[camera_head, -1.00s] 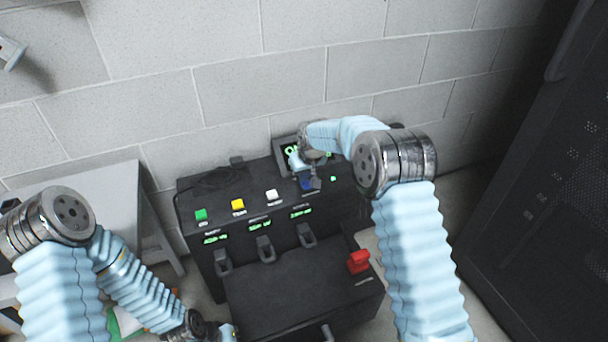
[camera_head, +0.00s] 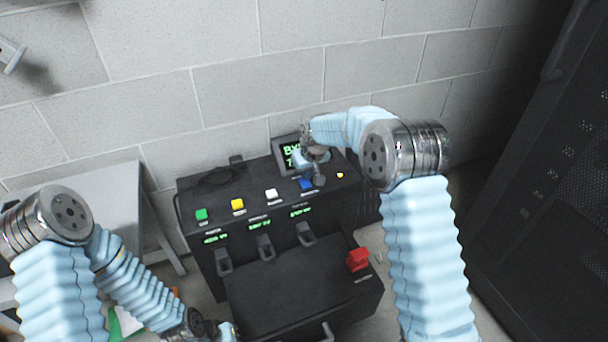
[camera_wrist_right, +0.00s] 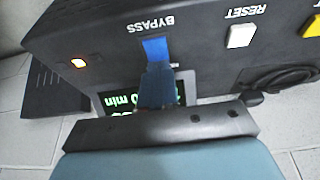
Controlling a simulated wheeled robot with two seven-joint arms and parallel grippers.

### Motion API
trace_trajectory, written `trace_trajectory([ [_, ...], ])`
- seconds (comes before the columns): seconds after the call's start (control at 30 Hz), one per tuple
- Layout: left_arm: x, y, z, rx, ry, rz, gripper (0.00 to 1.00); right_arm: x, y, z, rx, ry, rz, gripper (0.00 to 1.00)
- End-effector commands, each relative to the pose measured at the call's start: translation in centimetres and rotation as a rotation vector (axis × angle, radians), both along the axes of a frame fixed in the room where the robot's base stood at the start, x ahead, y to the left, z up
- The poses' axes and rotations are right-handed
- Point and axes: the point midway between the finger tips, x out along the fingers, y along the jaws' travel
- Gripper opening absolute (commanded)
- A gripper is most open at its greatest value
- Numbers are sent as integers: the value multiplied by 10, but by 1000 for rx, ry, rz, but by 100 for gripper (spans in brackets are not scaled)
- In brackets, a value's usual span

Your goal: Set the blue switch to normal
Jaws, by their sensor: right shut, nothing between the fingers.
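The blue switch (camera_head: 306,184) sits on the sloped top of the black console (camera_head: 300,268), right of the white button. In the right wrist view the blue switch (camera_wrist_right: 155,50) is beside the word BYPASS. My right gripper (camera_head: 319,180) is shut and empty, right beside the blue switch. In the right wrist view its closed fingertips (camera_wrist_right: 157,70) reach the switch's near edge; I cannot tell whether they touch. A small lamp (camera_head: 340,175) near the switch glows amber. My left gripper (camera_head: 228,331) is at the bottom edge, its fingers unclear.
A screen (camera_head: 288,157) behind the switch shows green text starting "BY", partly hidden by my right gripper. White (camera_head: 271,194), yellow (camera_head: 237,204) and green (camera_head: 201,215) buttons lie to the left. A dark cabinet (camera_head: 545,200) is at right.

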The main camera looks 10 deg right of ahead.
Motion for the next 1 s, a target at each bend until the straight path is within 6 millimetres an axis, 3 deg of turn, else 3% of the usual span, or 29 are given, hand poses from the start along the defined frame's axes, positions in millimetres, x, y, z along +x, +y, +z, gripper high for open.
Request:
trace_trajectory([
  [0.03, 0, -1, 10, -1, 0, -1, 0, -1, -2, 19, 1, -6, 0, 0],
  [0.3, 0, 0, 1, 0, 1, 0, 0, -21, -4, 74, 3, -11, 0, 0],
  [0.43, 0, 0, 1, 0, 0, 0, 0, -28, -6, 92, 3, -10, 0, 0],
  [0.6, 0, 0, 0, 0, 0, 0, 0, -32, -7, 103, 1, -9, 1, 0],
  [1.0, 0, 0, 1, 0, 0, 0, 0, -33, -8, 105, 2, -9, -3, 0],
])
